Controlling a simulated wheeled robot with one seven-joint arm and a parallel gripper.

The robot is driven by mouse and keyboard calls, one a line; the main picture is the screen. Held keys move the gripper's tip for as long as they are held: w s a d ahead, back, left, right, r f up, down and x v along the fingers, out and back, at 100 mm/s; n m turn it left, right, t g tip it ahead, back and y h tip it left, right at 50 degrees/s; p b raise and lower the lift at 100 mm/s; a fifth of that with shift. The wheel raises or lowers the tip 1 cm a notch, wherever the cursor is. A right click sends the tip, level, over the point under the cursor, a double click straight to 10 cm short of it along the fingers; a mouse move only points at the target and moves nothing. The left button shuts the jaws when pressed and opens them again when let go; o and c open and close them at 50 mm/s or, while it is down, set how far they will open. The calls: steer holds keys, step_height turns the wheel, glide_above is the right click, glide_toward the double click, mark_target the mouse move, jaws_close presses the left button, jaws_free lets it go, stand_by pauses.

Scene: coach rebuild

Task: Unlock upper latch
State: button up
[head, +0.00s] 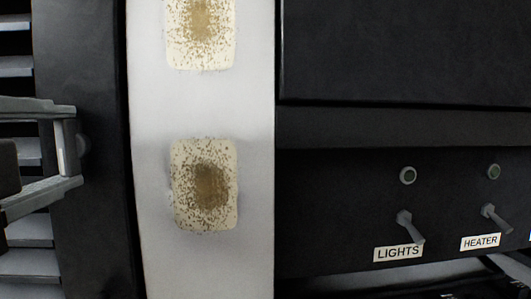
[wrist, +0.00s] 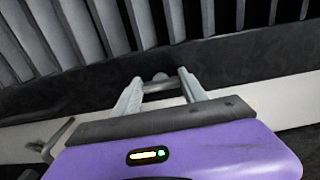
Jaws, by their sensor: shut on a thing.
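The upper latch shows as a small rounded grey knob (wrist: 160,76) on a dark panel strip in the wrist view. My gripper (wrist: 160,86) has its two grey fingers around the knob, one on each side, and is shut on it. In the head view my gripper (head: 66,150) reaches in from the left edge. A bit of the grey knob (head: 83,145) shows just beyond its fingertips, against the dark panel. The fingers hide most of the latch, so its turned position cannot be told.
Slatted louvres (head: 15,150) lie behind my gripper. A pale post (head: 205,105) with rust-speckled patches stands right of it. Further right is a black panel with LIGHTS (head: 398,253) and HEATER (head: 481,242) switches. A bent grey lever (wrist: 55,142) shows left in the wrist view.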

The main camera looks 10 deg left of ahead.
stand_by(0.4)
steer(key=o, duration=1.4)
steer(key=shift+c, duration=0.2)
steer(key=v, duration=0.7)
steer(key=shift+s, duration=0.4)
steer(key=shift+d, duration=0.1)
